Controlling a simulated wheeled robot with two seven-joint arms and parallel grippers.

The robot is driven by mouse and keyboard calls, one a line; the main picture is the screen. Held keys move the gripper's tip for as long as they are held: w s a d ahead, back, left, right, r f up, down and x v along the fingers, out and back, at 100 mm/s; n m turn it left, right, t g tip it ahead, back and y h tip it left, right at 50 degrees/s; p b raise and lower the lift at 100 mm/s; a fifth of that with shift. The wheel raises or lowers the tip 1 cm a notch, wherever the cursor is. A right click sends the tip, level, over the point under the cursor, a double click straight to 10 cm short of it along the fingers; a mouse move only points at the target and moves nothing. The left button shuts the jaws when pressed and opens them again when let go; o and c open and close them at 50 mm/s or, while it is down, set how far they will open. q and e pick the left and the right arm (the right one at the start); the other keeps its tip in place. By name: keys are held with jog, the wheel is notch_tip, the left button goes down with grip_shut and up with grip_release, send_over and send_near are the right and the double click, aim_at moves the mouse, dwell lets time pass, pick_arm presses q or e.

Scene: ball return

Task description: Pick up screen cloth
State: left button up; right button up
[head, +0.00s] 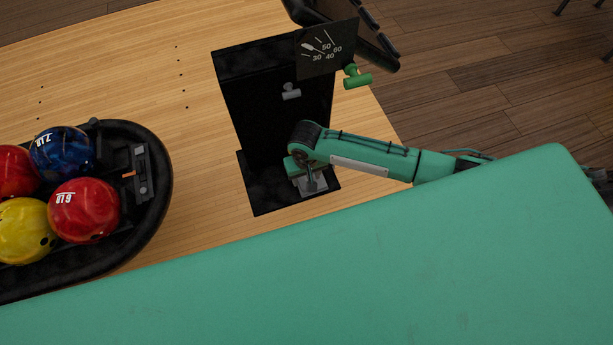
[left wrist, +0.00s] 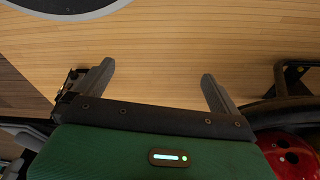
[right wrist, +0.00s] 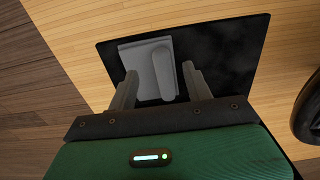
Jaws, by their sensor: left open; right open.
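The screen cloth appears to be the flat grey square (head: 316,187) on the black base of the stand. In the right wrist view it is a grey piece (right wrist: 137,60) with a raised, rounded grey strip on it. My right gripper (head: 310,180) is over it in the head view. In the right wrist view my right gripper (right wrist: 159,78) is open, its fingers on either side of the strip; whether they touch the cloth I cannot tell. My left gripper (left wrist: 157,73) is open and empty above the wooden floor, outside the head view.
The black stand (head: 280,105) carries a dial plate (head: 327,48), a small grey knob (head: 290,91) and a green knob (head: 357,77). At left, a black ball return (head: 155,215) holds several bowling balls (head: 84,210). Bare light wood (head: 205,190) lies between them.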

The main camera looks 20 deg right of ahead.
aim_at(305, 184)
jog(key=shift+w+f+b, duration=0.2)
jog(key=shift+f+b, duration=0.25)
jog(key=shift+f, duration=2.3)
pick_arm(q)
jog(key=r, duration=0.2)
jog(key=shift+w+d+r, duration=0.1)
jog(key=shift+w+r, duration=0.15)
jog(key=shift+r, duration=0.05)
pick_arm(e)
jog(key=shift+a, duration=0.1)
jog(key=shift+c, duration=0.4)
jog(key=c, duration=1)
